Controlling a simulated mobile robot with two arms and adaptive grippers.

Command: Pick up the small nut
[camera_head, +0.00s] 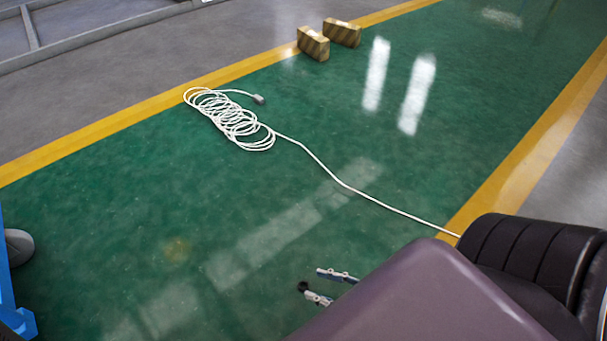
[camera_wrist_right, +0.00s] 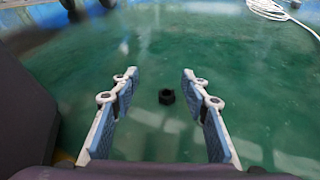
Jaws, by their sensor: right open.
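The small nut (camera_head: 303,286) is a dark, nearly black ring seen against the green floor in the head view. It also shows in the right wrist view (camera_wrist_right: 166,97), near the middle, between the lines of the two fingers. My right gripper (camera_head: 316,284) is open and empty, its two light fingers pointing toward the nut. In the right wrist view the blue-padded fingers (camera_wrist_right: 160,80) stand wide apart on either side of the nut, with clear gaps and no contact visible. The remaining height above the nut cannot be told. My left gripper is not in view.
A coiled white cable (camera_head: 235,120) lies on the green floor, its tail running right. Two striped blocks (camera_head: 313,43) stand at the back. A blue structure (camera_head: 8,290) is at the left edge. The floor around the nut looks clear.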

